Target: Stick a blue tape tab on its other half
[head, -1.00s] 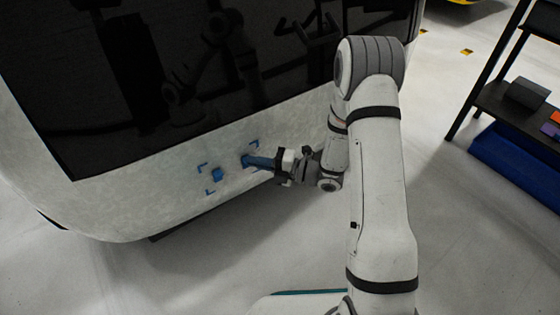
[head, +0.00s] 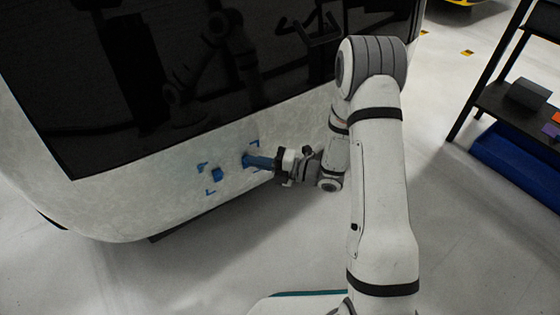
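A small blue tape tab (head: 216,174) sits on the pale lower panel (head: 150,190) of the large vehicle-like body, between blue corner marks (head: 210,191). To its right, a second set of blue corner marks (head: 254,144) partly shows around the end of my gripper. My gripper (head: 250,160) reaches in from the right, with a blue piece (head: 262,162) spanning from its dark end to the panel. I cannot tell whether this piece is blue fingers, a tape tab, or both. Its tip seems at or very near the panel. The finger gap is too small to make out.
A dark glossy window (head: 120,95) fills the body above the panel. A black shelf (head: 500,108) with boxes and a blue bin (head: 515,165) stands at the right. The grey floor (head: 250,250) in front is clear.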

